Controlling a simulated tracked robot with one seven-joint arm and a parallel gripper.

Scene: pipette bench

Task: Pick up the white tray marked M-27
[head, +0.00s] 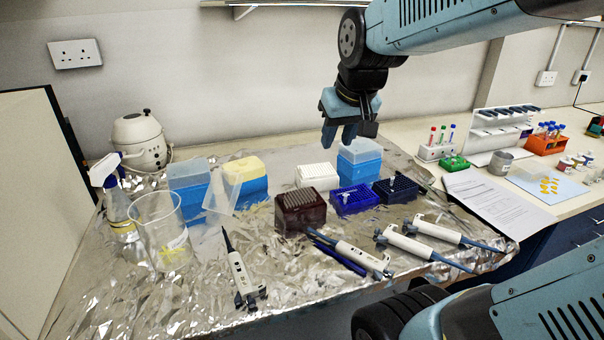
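A white tray (318,177) with a grid of small holes or tips on top stands at the back middle of the foil-covered bench. No M-27 marking can be read on it from here. It stands behind a dark maroon rack (300,211) and left of a blue box with a pale lid (360,163). My gripper (341,141) hangs above and slightly right of the white tray, fingers pointing down, apart from it.
Two blue racks (354,199) (396,189) stand right of the maroon rack. Several pipettes (362,258) lie in front. A clear leaning lid (222,192) and blue and yellow boxes (247,178) stand left. A glass beaker (165,240) and spray bottle (118,212) are farther left.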

